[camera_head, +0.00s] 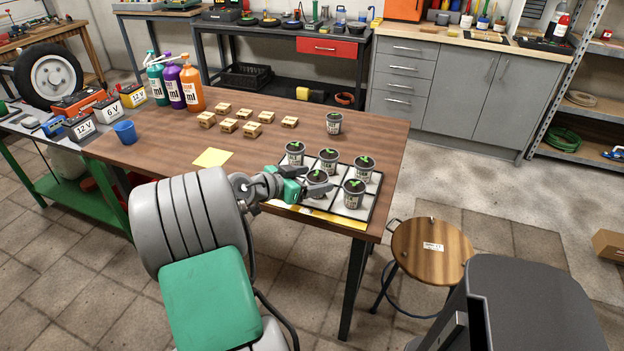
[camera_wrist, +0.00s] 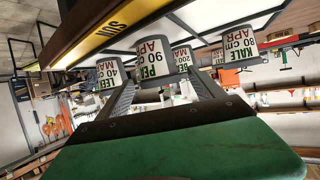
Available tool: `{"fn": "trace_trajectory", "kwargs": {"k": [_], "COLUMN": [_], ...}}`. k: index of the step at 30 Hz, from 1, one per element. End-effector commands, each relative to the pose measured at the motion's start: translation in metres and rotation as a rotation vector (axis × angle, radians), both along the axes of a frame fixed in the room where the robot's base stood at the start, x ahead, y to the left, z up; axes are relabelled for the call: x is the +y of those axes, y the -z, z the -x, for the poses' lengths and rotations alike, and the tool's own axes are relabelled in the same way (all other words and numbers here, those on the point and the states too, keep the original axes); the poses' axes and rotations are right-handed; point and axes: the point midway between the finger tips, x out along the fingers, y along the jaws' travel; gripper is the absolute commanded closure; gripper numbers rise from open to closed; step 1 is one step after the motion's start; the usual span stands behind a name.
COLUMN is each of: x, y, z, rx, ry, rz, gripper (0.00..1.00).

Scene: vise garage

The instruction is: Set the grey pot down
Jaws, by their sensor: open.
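Several grey pots with green seedlings stand on a white tray with black grid lines (camera_head: 333,208) at the table's front right corner. One grey pot (camera_head: 317,178) sits at my gripper (camera_head: 308,183), partly hidden by a finger. In the wrist view my open gripper (camera_wrist: 162,92) has its fingers on either side of a labelled grey pot (camera_wrist: 155,58). It seems to stand on the tray; I cannot tell whether a finger touches it. Near it are a front right pot (camera_head: 353,194), a right pot (camera_head: 363,169), and two behind it. Another pot (camera_head: 334,123) stands off the tray.
Small wooden blocks (camera_head: 251,129), a yellow sheet (camera_head: 213,157), a blue cup (camera_head: 125,132) and bottles (camera_head: 191,89) are on the wooden table (camera_head: 165,150). A round stool (camera_head: 432,250) stands right of the table. Bare tabletop lies behind the tray.

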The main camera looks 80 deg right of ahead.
Motion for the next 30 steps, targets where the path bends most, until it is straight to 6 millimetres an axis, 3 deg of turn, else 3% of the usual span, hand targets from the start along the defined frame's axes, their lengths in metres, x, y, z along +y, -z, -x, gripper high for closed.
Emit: {"fn": "trace_trajectory", "kwargs": {"k": [5,15,23,26,29,30], "x": [0.014,0.079,0.095,0.110,0.159,0.194], "y": [-0.010,-0.041,-0.047,-0.035,-0.010,0.001], "z": [-0.011,-0.052,-0.063,-0.092,-0.157,-0.184], "rx": [-0.001,-0.001,-0.001,-0.011,-0.001,0.024], "ry": [-0.006,-0.006,-0.010,-0.124,-0.407,-0.563], "rz": [0.002,0.001,-0.009,-0.112,-0.341,-0.454], "gripper": [0.23,0.23,0.23,0.23,0.23,0.23]}}
